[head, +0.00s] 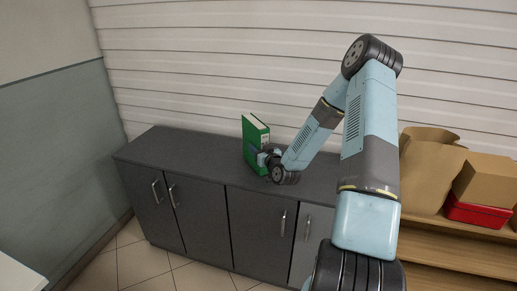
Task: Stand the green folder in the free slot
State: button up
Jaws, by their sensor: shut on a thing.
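The green folder (253,136) stands upright at the dark grey cabinet, with its pale page edge showing at the top. My gripper (264,156) is at the folder's right side and is shut on it. The fingertips are small and partly hidden by the folder and my wrist. I cannot tell whether the folder's bottom touches the cabinet top or hangs just above it. No slot or rack shows in this view; my arm hides part of the cabinet top to the right.
The dark grey cabinet top (175,143) is clear to the left of the folder. A slatted wall (210,60) stands behind it. At the right, a wooden shelf (450,245) bears cardboard boxes (487,183) and a red box (478,213).

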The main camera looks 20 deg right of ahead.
jog(key=shift+a+f, duration=0.15)
jog(key=o, duration=1.3)
